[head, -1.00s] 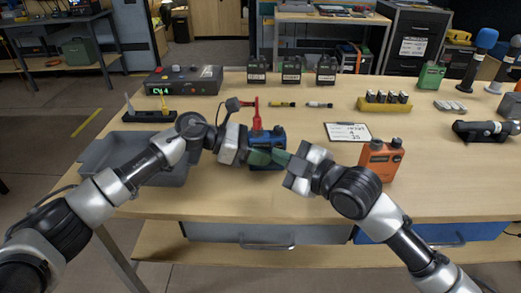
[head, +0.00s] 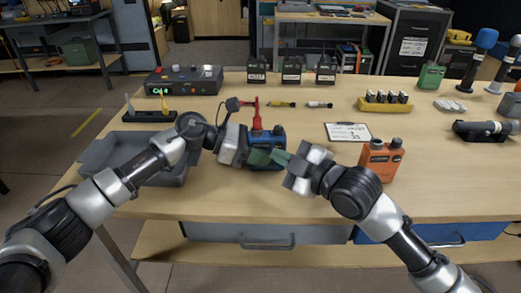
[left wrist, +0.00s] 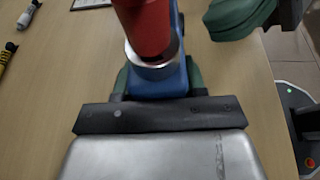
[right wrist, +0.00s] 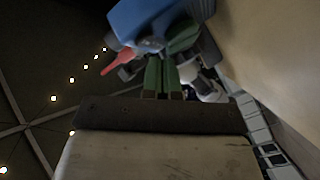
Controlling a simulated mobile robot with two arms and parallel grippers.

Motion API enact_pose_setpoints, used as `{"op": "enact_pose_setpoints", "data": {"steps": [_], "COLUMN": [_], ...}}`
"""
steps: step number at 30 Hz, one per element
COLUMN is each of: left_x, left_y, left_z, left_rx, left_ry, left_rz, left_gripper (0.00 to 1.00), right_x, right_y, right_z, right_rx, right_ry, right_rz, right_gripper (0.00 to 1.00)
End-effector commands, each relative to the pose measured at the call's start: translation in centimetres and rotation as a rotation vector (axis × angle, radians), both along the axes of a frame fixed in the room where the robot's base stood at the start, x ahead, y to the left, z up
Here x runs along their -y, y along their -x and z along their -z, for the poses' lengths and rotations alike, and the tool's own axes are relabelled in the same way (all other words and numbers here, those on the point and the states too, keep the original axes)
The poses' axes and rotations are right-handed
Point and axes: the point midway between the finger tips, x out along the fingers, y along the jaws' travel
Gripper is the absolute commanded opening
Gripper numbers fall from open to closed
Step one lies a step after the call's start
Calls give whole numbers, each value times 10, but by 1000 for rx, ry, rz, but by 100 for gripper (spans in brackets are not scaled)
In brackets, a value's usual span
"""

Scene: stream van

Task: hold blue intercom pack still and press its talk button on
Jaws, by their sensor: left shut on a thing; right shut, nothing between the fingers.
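The blue intercom pack (head: 268,139) stands on the table left of centre, with a red antenna-like part (head: 256,115) rising from its top. My left gripper (head: 255,156) is shut on the pack from the left. In the left wrist view the pack (left wrist: 158,82) sits between the green fingertips, under the large red part (left wrist: 146,25). My right gripper (head: 279,157) is shut and empty, its green fingertips at the pack's right front. In the right wrist view the shut fingertips (right wrist: 162,72) point at the blue pack (right wrist: 150,18). Whether they touch it, and the talk button, I cannot tell.
An orange pack (head: 380,160) stands right of my right gripper. A grey tray (head: 100,155) lies under my left arm. The table front centre is clear.

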Motion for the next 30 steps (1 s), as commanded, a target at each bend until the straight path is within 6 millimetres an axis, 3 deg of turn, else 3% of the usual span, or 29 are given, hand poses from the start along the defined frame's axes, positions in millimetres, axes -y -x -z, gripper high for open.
{"op": "enact_pose_setpoints", "data": {"steps": [30], "left_x": [0], "left_y": [0], "left_z": [1], "left_rx": [-1], "left_ry": [-1], "left_rz": [1], "left_gripper": [15], "right_x": [-1], "right_y": [-9], "right_z": [0], "right_rx": [0], "right_ry": [0], "right_rz": [0], "right_gripper": [0]}}
